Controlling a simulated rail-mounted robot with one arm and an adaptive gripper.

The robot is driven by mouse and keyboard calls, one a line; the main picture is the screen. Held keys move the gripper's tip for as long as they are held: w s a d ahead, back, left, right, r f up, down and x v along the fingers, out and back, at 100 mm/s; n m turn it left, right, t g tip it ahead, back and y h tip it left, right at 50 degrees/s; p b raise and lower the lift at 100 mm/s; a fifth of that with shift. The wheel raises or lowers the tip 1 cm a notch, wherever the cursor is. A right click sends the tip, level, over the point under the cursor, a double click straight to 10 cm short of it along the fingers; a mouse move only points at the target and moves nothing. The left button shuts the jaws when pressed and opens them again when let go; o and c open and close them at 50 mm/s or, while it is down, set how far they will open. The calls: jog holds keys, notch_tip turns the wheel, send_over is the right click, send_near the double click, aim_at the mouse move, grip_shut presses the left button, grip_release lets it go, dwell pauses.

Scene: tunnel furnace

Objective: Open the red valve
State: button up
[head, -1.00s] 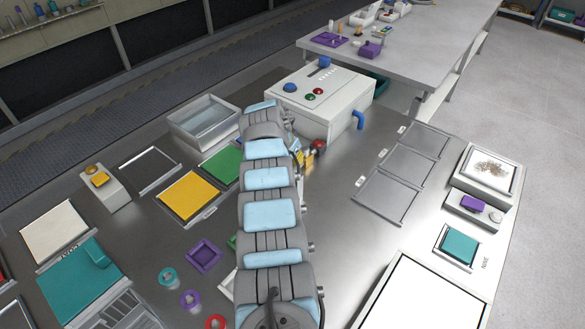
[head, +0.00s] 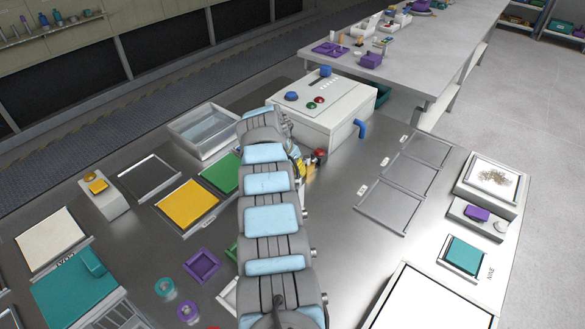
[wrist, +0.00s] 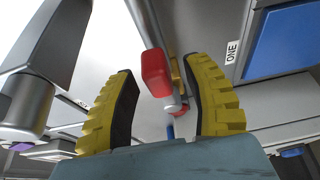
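The red valve (head: 320,156) shows at the near side of the white box, just right of my arm's end. In the wrist view its red handle (wrist: 155,74) stands upright on a metal pipe, with another red part below it. My gripper (wrist: 161,78) has two yellow ribbed fingers, spread apart, with the red handle in the gap between them. Gaps show on both sides of the handle, and I cannot tell how deep it sits between the fingers. In the head view my gripper (head: 301,168) is mostly hidden behind my arm.
Bare metal table lies to the right, before the grey panels (head: 390,207).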

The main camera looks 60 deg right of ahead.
jog(key=shift+r, duration=0.1)
jog(key=shift+w+a+r, duration=0.15)
jog(key=shift+r, duration=0.35)
jog(key=s+v, duration=0.1)
jog(key=v, duration=0.9)
jog(key=shift+w+a+r, duration=0.2)
jog(key=shift+w+r, duration=0.2)
